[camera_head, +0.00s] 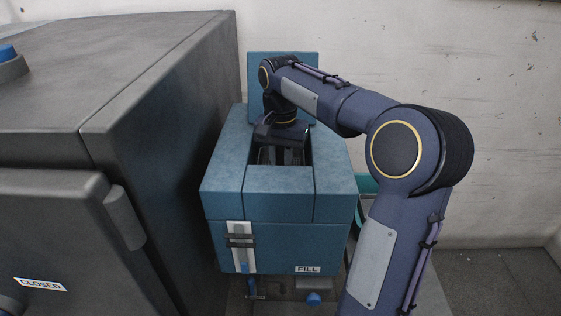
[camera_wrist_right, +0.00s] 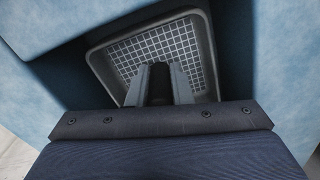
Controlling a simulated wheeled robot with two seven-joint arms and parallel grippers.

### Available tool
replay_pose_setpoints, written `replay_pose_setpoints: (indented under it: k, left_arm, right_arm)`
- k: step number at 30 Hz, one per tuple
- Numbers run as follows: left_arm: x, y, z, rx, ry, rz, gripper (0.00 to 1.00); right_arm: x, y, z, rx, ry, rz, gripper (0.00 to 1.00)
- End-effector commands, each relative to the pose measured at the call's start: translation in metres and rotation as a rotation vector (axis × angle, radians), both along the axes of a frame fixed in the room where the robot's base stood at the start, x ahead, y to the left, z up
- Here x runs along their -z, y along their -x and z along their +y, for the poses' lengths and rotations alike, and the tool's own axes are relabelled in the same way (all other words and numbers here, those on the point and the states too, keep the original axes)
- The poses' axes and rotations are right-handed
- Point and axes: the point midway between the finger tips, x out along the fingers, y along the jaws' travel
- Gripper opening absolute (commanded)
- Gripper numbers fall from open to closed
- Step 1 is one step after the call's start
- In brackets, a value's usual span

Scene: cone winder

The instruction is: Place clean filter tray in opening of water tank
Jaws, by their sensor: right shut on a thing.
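The blue water tank (camera_head: 278,243) stands in the middle of the head view, with a rectangular opening in its top and its lid (camera_head: 247,75) raised at the back. My right gripper (camera_head: 282,155) points down into this opening. In the right wrist view my right gripper (camera_wrist_right: 160,85) is shut on the filter tray (camera_wrist_right: 103,65), a grey tray with a white grid floor. The tray is inside the opening, a little askew to its edges. Whether it rests on anything below cannot be told. My left gripper is not in view.
A large dark grey machine (camera_head: 150,95) stands close along the tank's left side, with a door marked CLOSED (camera_head: 45,240). A gauge (camera_head: 239,246) and a FILL label (camera_head: 307,269) are on the tank's front. A teal object (camera_head: 367,184) shows partly behind my right arm. A pale wall is behind.

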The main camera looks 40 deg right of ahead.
Motion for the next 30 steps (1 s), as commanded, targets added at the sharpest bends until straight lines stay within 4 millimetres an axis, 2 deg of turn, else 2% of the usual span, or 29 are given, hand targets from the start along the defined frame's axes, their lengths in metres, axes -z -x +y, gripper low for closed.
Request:
replay_pose_setpoints:
  k: [13,14,18,26,30]
  left_arm:
    - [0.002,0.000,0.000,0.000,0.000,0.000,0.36]
    - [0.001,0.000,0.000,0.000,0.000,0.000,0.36]
    - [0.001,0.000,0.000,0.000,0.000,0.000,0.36]
    - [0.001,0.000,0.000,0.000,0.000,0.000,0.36]
    - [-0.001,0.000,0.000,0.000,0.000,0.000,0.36]
  right_arm:
    - [0.009,0.000,0.000,0.000,0.000,0.000,0.00]
    - [0.008,0.000,0.000,0.000,-0.001,-0.001,0.23]
    - [0.008,0.000,0.000,0.000,0.000,0.000,0.41]
    - [0.008,0.000,0.000,0.000,0.001,-0.001,0.41]
    - [-0.001,0.000,0.000,0.000,0.000,-0.001,0.41]
